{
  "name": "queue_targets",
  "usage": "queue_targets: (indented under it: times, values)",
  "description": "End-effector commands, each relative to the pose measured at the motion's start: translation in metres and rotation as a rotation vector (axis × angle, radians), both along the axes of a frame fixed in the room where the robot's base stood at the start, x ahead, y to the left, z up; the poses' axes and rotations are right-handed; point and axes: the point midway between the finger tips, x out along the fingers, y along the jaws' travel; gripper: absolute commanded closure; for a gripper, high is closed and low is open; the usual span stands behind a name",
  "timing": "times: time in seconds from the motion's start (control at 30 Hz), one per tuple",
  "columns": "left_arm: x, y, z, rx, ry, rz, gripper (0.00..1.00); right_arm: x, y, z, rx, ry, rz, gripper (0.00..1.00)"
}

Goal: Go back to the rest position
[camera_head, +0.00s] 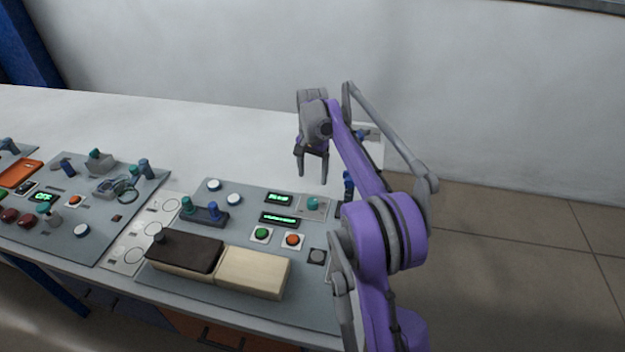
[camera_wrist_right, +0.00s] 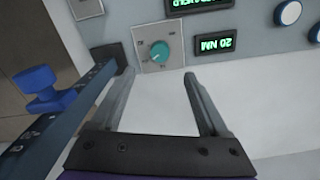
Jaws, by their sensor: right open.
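My right gripper (camera_head: 312,180) hangs open and empty above the right part of the table, behind the control panel. In the right wrist view its two fingers (camera_wrist_right: 160,82) are apart with nothing between them. A teal knob (camera_wrist_right: 160,51) on a light square plate lies just beyond the fingertips in that view. The same knob shows in the head view (camera_head: 313,202), in front of the gripper. My left gripper is not in view.
The grey control panel (camera_head: 200,296) carries buttons, green displays, a dark block (camera_head: 186,249) and a cream block (camera_head: 253,270). A blue-handled lever (camera_wrist_right: 52,92) stands close beside the right gripper. The white table behind (camera_head: 220,140) is clear.

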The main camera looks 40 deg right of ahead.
Motion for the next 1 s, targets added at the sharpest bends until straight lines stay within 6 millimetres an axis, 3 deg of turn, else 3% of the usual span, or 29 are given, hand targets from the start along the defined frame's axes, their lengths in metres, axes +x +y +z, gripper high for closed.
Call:
queue_targets:
  times: [0.6,0.77,1.0]
  values:
    - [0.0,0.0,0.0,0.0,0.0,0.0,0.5,-0.002,0.007,0.004,-0.003,-0.006,0.019,0.22]
    - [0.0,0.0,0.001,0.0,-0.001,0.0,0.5,-0.018,0.046,0.019,-0.024,-0.048,0.14,0.22]
    - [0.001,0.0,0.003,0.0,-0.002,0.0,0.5,-0.077,0.131,0.036,-0.083,-0.153,0.438,0.22]
